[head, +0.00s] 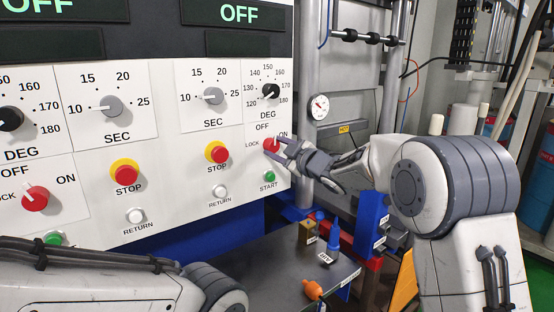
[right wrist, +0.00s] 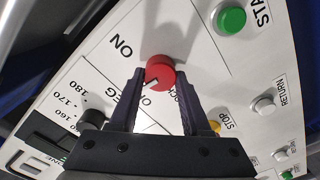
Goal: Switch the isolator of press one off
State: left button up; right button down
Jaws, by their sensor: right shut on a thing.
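The right-hand panel's red isolator knob (head: 271,145) has OFF, ON and LOCK printed around it. My right gripper (head: 285,149) is at this knob. In the right wrist view the gripper (right wrist: 160,77) has one finger on each side of the red knob (right wrist: 160,70) and is shut on it. The knob's white pointer faces roughly toward the OFF mark, partly hidden between the fingers. No press number is readable. My left gripper is out of view; only its arm shows.
Near the held knob are a red STOP button (head: 217,153), a white RETURN button (head: 219,191), a green START button (head: 270,177) and a black DEG dial (head: 271,91). Both displays read OFF. A dark shelf (head: 270,262) below holds an orange item (head: 313,290).

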jog(key=n+b, duration=0.3)
jog(key=n, duration=0.1)
jog(key=shift+n+b, duration=0.3)
dwell(0.5)
jog(key=shift+c, duration=1.8)
grip_release()
jog(key=shift+s, duration=0.1)
jog(key=b+v, duration=0.1)
jog(key=v, duration=0.9)
jog(key=shift+b, duration=0.4)
jog(key=shift+s+f, duration=0.1)
jog(key=shift+s, duration=0.05)
